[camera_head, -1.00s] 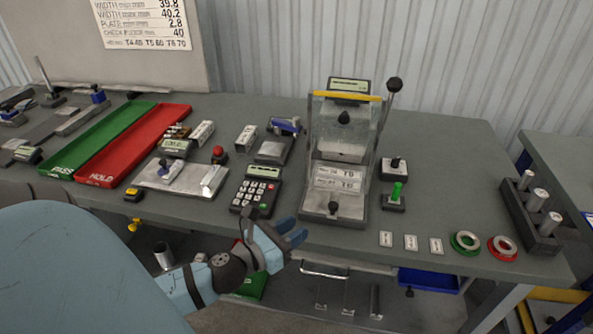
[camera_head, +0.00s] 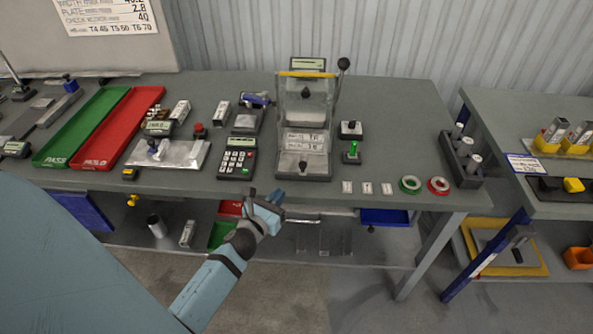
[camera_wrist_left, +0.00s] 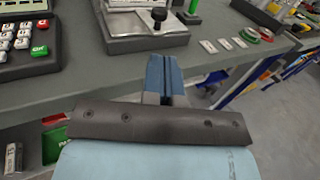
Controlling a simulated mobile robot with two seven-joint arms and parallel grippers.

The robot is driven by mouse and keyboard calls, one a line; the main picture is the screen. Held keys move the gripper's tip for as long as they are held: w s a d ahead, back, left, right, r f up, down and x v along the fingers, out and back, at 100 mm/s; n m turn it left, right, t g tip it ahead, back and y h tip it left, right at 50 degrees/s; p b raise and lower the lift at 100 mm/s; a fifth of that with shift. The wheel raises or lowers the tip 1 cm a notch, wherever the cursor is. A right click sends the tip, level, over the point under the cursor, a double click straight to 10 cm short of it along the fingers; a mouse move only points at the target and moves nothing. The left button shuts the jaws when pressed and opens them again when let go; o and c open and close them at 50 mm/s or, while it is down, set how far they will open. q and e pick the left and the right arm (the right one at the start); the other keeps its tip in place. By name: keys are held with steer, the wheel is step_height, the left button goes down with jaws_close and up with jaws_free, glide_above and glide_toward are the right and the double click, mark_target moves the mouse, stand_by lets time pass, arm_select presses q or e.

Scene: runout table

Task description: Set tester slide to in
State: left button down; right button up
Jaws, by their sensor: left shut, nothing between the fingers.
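The tester (camera_head: 303,120) stands at the middle of the table, with a clear guard, a yellow bar across its top and a black-knobbed lever at its right. Its slide has a small black knob (camera_head: 303,166) low at the front; the knob also shows at the top of the left wrist view (camera_wrist_left: 158,16). My left gripper (camera_head: 270,200), with blue fingers, is in front of the table edge, left of and nearer than the slide knob. It is shut and empty, apart from the tester. In the left wrist view its fingers (camera_wrist_left: 165,76) point toward the tester's front.
A keypad unit (camera_head: 237,160) sits left of the tester. A green-button box (camera_head: 351,153) and another small box (camera_head: 350,130) stand at its right. White tags (camera_head: 366,188), rings and a peg block (camera_head: 462,160) lie further right. A shelf runs below.

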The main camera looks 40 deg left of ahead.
mark_target(301, 167)
arm_select(q)
steer(key=w, duration=0.3)
steer(key=w+p, duration=0.1)
steer(key=w, duration=0.2)
steer(key=w+a+p, duration=0.1)
steer(key=w, duration=0.2)
steer(key=shift+w+r, duration=0.1)
steer(key=shift+w, duration=0.35)
arm_select(e)
steer(key=r, duration=0.2)
steer(key=shift+s+d+r, duration=0.1)
steer(key=shift+d+r, duration=0.2)
arm_select(q)
steer(key=shift+w, duration=0.1)
arm_select(e)
steer(key=shift+f, duration=0.1)
arm_select(q)
steer(key=w+a, duration=0.1)
steer(key=w+b, duration=0.1)
steer(key=shift+w+a, duration=0.5)
steer(key=shift+w, duration=0.05)
arm_select(e)
steer(key=shift+a+f, duration=0.25)
steer(key=shift+f, duration=0.25)
steer(key=shift+d, duration=0.1)
